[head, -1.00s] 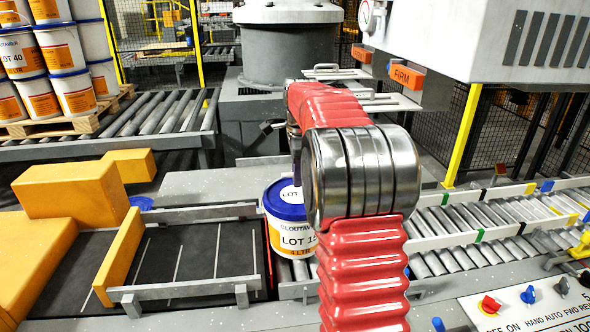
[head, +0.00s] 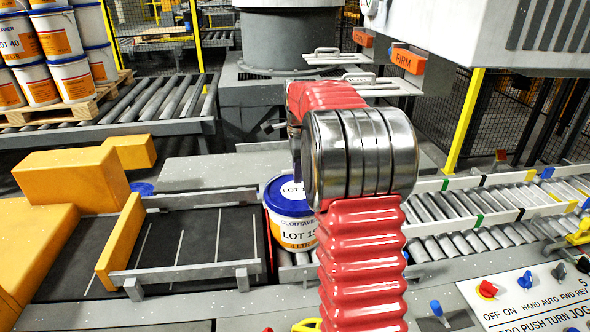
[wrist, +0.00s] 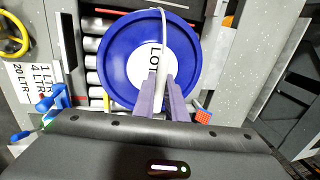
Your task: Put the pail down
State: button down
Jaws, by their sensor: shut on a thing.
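The pail (head: 297,229) is white and orange with a blue lid and a "LOT 15" label. It is upright between the dark belt and the roller conveyor, partly hidden by my red arm. My gripper (wrist: 161,88) is shut on the pail's white wire handle, above the lid (wrist: 118,62) in the wrist view. Rollers show beside and below the pail there. I cannot tell whether its base touches them. In the head view my gripper is mostly hidden behind my arm.
A dark belt (head: 190,240) with low grey rails and a yellow plate (head: 120,243) lies left. The roller conveyor (head: 470,213) runs right. A control panel (head: 530,300) is at the front right. Stacked pails (head: 58,45) stand on a pallet at the back left.

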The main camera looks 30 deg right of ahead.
jog(key=shift+r, duration=0.15)
jog(key=c, duration=2.3)
grip_release()
jog(key=o, duration=0.5)
notch_tip(320, 180, up, 12)
jog(key=s+a, duration=0.1)
jog(key=s, duration=0.1)
jog(key=shift+f, duration=0.2)
